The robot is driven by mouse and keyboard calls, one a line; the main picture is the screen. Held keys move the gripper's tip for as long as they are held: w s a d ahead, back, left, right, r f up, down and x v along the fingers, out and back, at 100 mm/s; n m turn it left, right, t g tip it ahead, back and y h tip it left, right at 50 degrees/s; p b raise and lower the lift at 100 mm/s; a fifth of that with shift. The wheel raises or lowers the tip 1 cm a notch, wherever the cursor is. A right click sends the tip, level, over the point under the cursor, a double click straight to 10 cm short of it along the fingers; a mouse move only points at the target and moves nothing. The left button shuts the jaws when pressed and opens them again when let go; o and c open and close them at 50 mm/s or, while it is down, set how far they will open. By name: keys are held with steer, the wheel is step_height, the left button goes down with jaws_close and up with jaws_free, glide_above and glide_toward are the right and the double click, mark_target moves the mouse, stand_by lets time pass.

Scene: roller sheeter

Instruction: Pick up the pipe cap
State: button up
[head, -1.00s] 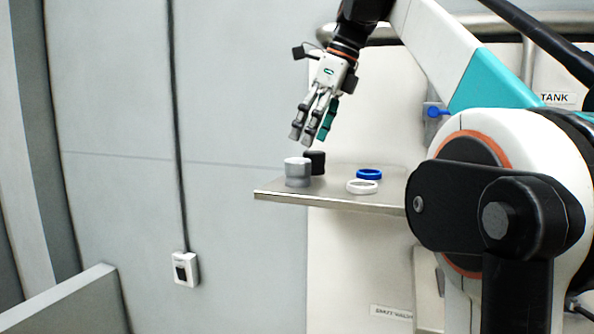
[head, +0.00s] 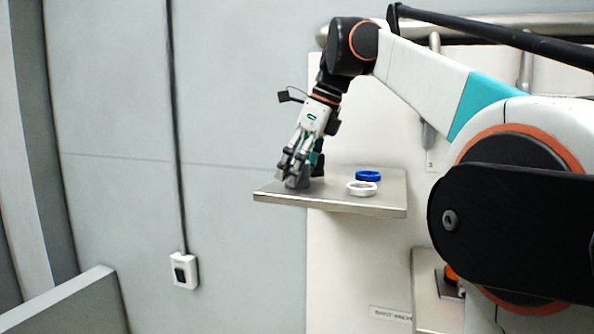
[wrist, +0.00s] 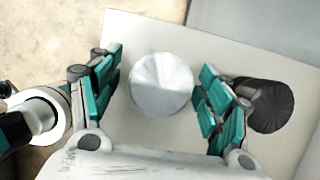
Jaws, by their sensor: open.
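A grey round cap, which looks like the pipe cap (wrist: 160,84), stands on the metal shelf (head: 345,202). In the wrist view its round top lies between my two sets of fingers, with a gap on each side. My gripper (head: 291,168) points down over it in the head view, fingers open and lowered around its top. The fingers hide much of the cap there. A black cylinder (wrist: 272,106) stands beside it, partly behind the right fingers in the wrist view.
A blue ring (head: 368,175) and a white ring (head: 362,188) lie on the shelf to the right of the gripper. The shelf's left edge is close to the cap. A wall stands behind the shelf.

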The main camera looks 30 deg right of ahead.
steer(key=c, duration=1.1)
steer(key=shift+c, duration=0.2)
steer(key=shift+r, duration=0.1)
step_height(320, 180, up, 20)
steer(key=p, duration=0.7)
steer(key=shift+p, duration=0.35)
